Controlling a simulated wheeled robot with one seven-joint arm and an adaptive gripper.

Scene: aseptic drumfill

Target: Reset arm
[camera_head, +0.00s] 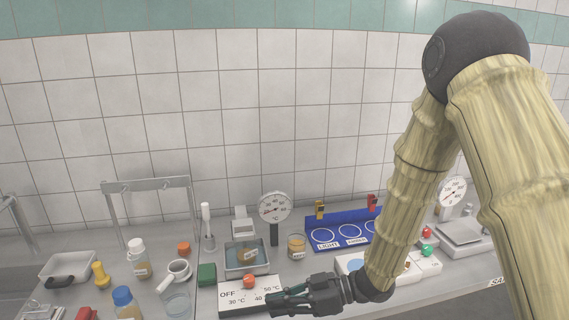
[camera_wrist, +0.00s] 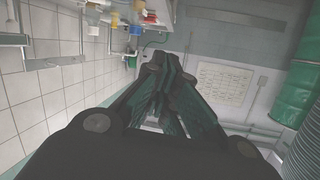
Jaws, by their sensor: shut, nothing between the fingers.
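My gripper (camera_head: 288,299) is low over the front of the bench in the head view, fingers pointing left, beside the white panel marked OFF, 30 °C, 40 and 50 °C (camera_head: 236,297). An orange-red knob (camera_head: 249,281) sits on that panel. In the wrist view my gripper (camera_wrist: 158,62) has its fingers brought together with nothing between them. My arm comes down from the upper right and hides part of the bench's right side.
A dial gauge (camera_head: 274,207) stands behind a tray holding a jar (camera_head: 249,255). A blue rack (camera_head: 322,244) with ring markings, a beaker (camera_head: 297,246) and a scale (camera_head: 462,232) are to the right.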

